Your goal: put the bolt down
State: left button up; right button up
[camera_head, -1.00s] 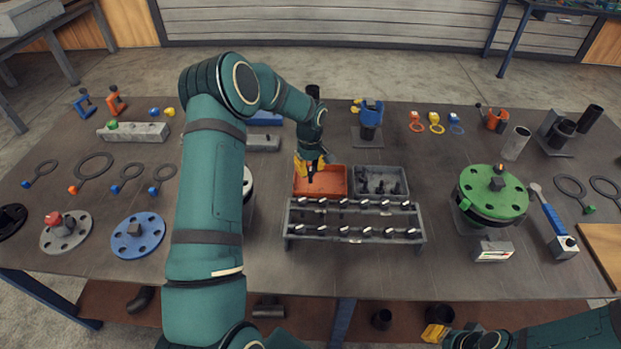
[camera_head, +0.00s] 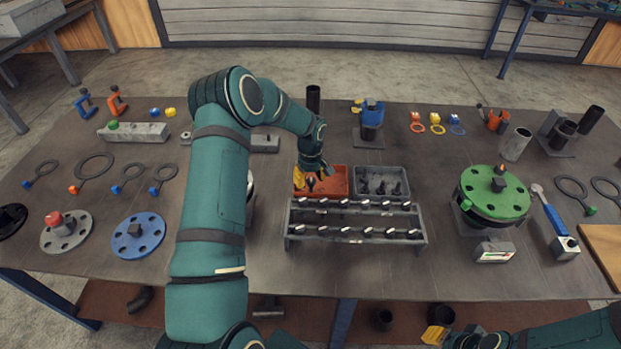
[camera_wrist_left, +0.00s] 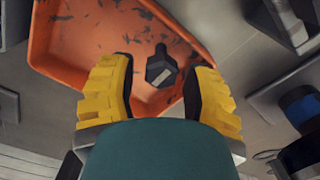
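The orange tray (camera_head: 339,186) sits on the workbench behind the bolt rack, and it fills the upper left of the left wrist view (camera_wrist_left: 62,42). A dark bolt (camera_wrist_left: 160,70) is inside the tray, its hex head facing the wrist camera. My left gripper (camera_head: 312,178) is over the tray. Its yellow fingers (camera_wrist_left: 159,95) stand wide apart on either side of the bolt, with a visible gap to each. My right gripper (camera_head: 437,333) shows only in part at the bottom edge, and its finger opening is unclear.
A grey bin (camera_head: 383,174) with dark bolts stands right beside the orange tray. The two-level rack (camera_head: 355,220) with several bolts is in front. A green flange (camera_head: 494,194) stands to the right, and a blue flange (camera_head: 138,247) lies to the left.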

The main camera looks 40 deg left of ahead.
aim_at(310, 179)
pick_arm(q)
jog(key=shift+r, duration=0.15)
notch_tip(310, 179, up, 12)
dwell(0.6)
jog(key=shift+s, duration=0.1)
dwell(0.4)
